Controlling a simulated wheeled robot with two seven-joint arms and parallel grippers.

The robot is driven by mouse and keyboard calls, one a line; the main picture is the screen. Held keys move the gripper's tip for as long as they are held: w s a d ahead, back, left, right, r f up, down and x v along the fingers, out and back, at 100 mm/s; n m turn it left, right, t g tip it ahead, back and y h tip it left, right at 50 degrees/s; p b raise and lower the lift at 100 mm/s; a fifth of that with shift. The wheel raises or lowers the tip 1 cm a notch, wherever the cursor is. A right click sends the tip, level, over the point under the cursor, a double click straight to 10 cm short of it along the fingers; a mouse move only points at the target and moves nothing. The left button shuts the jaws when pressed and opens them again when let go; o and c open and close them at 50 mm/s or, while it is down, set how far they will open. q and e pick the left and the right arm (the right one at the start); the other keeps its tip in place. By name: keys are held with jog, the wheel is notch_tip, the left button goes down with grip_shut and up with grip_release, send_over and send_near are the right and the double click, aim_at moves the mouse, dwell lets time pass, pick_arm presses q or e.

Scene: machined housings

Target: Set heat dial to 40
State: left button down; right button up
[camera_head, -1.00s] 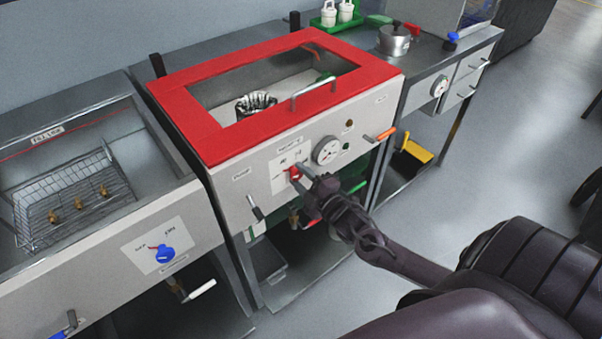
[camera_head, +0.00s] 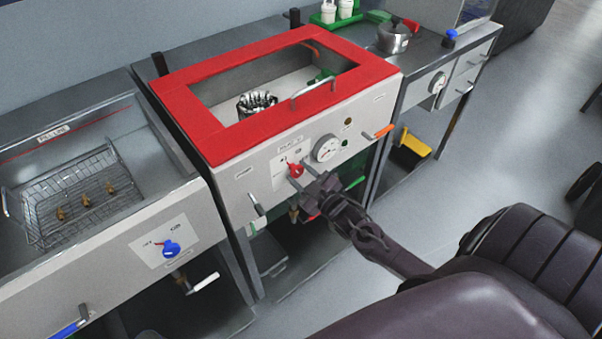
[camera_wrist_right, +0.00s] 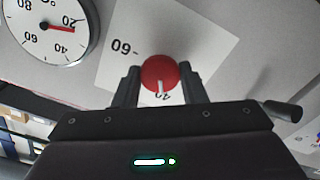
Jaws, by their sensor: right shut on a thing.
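The heat dial is a red knob (camera_head: 296,171) on a white scale plate (camera_head: 278,171), on the front panel of the red-topped machine. My right gripper (camera_head: 304,174) is at it, shut on it. In the right wrist view the red knob (camera_wrist_right: 158,70) sits between the two fingers of the gripper (camera_wrist_right: 160,85). Its white pointer mark points down in that view, at a number partly hidden by the gripper that I cannot read surely. An upside-down 60 shows on the plate left of the knob. My left gripper is not in view.
A round gauge (camera_head: 326,148) sits right of the dial; its red needle is near 20 in the wrist view (camera_wrist_right: 48,25). A dark lever (camera_head: 257,204) and an orange handle (camera_head: 384,131) stick out of the panel. A blue knob (camera_head: 171,248) is on the left machine.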

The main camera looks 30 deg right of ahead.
dwell(0.4)
jog(key=o, duration=1)
jog(key=s, duration=0.7)
jog(key=shift+s+d, duration=0.35)
jog(key=shift+s, duration=0.05)
